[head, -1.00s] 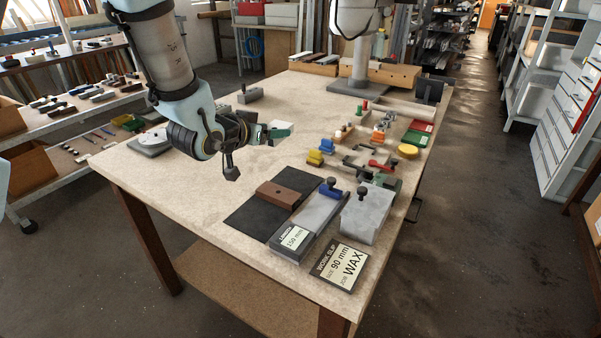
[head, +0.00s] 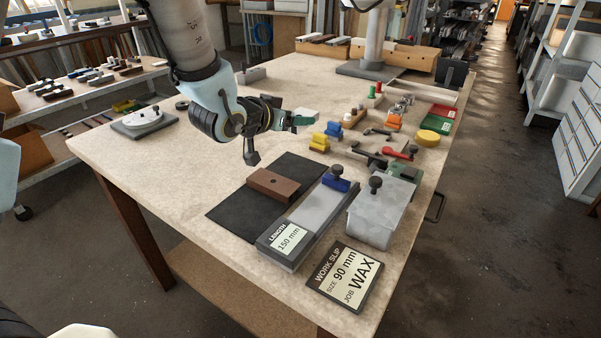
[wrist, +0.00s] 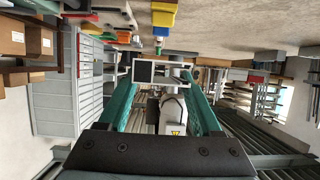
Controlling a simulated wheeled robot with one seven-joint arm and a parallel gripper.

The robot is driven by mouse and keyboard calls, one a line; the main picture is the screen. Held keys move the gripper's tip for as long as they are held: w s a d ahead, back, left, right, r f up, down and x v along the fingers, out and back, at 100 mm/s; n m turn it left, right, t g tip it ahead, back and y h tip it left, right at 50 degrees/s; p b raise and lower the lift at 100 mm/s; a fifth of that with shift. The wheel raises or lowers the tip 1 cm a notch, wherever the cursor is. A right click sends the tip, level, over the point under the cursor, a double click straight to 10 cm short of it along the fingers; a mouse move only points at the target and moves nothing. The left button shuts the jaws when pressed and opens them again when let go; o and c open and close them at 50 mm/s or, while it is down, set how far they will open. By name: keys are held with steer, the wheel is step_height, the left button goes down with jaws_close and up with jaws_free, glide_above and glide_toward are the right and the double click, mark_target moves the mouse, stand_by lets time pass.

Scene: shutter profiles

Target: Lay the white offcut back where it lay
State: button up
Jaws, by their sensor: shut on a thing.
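In the wrist view the offcut (wrist: 174,64) sits between the teal fingers, with a white edge and a dark square opening. The gripper appears level, with the offcut above the bench top; the exact height is hard to tell.
A brown block (head: 273,184) rests on the black mat (head: 232,208). A length stop (head: 313,208) marked 150 mm, a grey box (head: 376,217) and a work slip (head: 343,276) are in front. Yellow blocks (head: 319,141) stand right of my gripper.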

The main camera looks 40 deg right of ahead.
mark_target(295, 170)
step_height(295, 170, down, 11)
steer(key=shift+w+d+r+p, duration=0.1)
steer(key=shift+r+p, duration=0.05)
steer(key=shift+p, duration=0.95)
steer(key=shift+f+b, duration=0.35)
steer(key=shift+b, duration=0.15)
steer(key=shift+f, duration=0.1)
